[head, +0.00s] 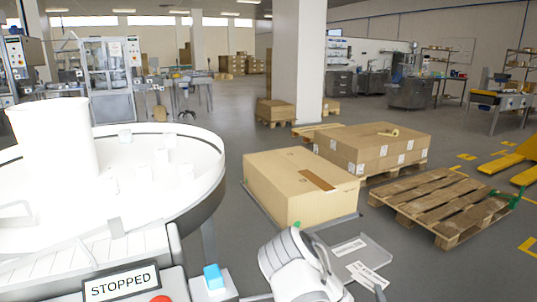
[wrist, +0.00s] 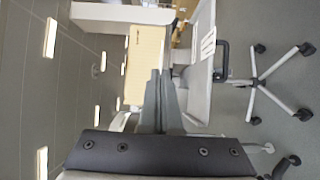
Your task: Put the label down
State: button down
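A small white label (head: 369,275) with dark lettering, too small to read surely, shows at the bottom right of the head view. It overlaps the edge of a grey tray (head: 376,252) and juts past it, beside a dark fingertip. A second white label (head: 350,247) lies flat on the tray. My gripper (wrist: 160,73) has its two grey fingers nearly together in the wrist view. It appears shut on the jutting label; the grip itself is hidden. A larger sign reading STOPPED (head: 121,284) stands on the machine at the lower left.
A white round table (head: 205,165) with a large white vessel (head: 52,138) fills the left. A blue button (head: 213,276) sits near the STOPPED sign. A large carton (head: 285,185) stands behind the tray; an empty pallet (head: 445,205) is to the right. Grey floor is clear between.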

jog(key=w+a+n+y, duration=0.1)
jog(key=w+a, duration=0.1)
jog(key=a, duration=0.6)
jog(key=w+a+n+y, duration=0.1)
jog(key=w+a+y, duration=0.1)
jog(key=a, duration=0.7)
jog(key=shift+w+a+r, duration=0.15)
jog(key=shift+w, duration=0.4)
notch_tip(320, 180, up, 20)
jog(key=p, duration=1.9)
jog(key=shift+w+r, duration=0.1)
jog(key=shift+w, duration=0.05)
